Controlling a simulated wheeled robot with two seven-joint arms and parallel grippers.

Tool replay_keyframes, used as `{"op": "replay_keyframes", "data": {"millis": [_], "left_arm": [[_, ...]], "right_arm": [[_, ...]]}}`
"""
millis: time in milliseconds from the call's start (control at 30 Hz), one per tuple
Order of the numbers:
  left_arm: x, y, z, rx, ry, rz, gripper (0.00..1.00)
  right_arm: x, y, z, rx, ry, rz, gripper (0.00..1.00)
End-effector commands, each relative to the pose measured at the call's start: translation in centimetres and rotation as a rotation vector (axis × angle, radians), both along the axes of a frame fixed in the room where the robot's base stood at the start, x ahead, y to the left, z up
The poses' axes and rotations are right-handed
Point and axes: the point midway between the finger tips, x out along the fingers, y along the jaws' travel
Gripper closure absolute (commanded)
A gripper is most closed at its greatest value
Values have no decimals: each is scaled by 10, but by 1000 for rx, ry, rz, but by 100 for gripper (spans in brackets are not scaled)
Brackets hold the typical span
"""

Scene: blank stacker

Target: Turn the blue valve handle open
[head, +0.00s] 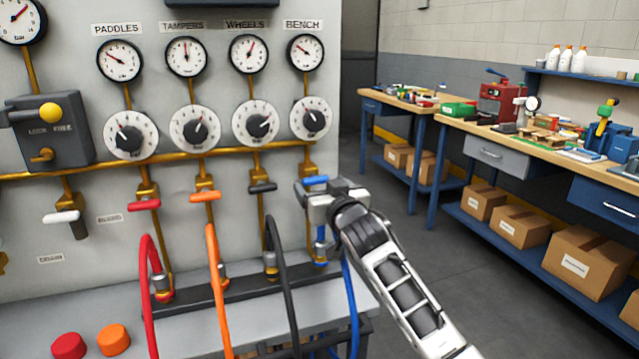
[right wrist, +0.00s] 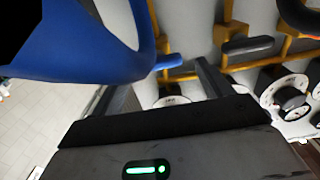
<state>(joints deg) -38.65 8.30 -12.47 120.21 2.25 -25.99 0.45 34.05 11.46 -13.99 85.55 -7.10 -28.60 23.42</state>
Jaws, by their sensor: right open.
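The blue valve handle (head: 316,181) is a short flat bar, lying about level, on the rightmost pipe below the BENCH dial. My right gripper (head: 318,200) is at this valve and hides most of its body. In the right wrist view the open right gripper (right wrist: 168,80) has its two fingers apart. The blue handle (right wrist: 170,62) shows in line with the gap between them; I cannot tell whether a finger touches it. My left gripper is not in view.
Red (head: 144,204), orange (head: 205,195) and black (head: 262,187) valve handles are to the left. A blue hose (head: 350,300) hangs below the valve and looms close in the right wrist view (right wrist: 90,40). A black hose (head: 282,280) hangs nearby. Open floor lies right of the panel.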

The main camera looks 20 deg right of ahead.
Motion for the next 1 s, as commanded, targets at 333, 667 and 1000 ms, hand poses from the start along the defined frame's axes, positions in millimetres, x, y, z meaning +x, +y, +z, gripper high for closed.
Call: {"op": "replay_keyframes", "data": {"millis": [333,667,1000], "left_arm": [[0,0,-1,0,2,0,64],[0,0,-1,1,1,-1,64],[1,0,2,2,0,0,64]], "right_arm": [[19,1,0,0,0,0,22],[19,1,0,0,0,1,61],[19,1,0,-24,0,1,66]]}}
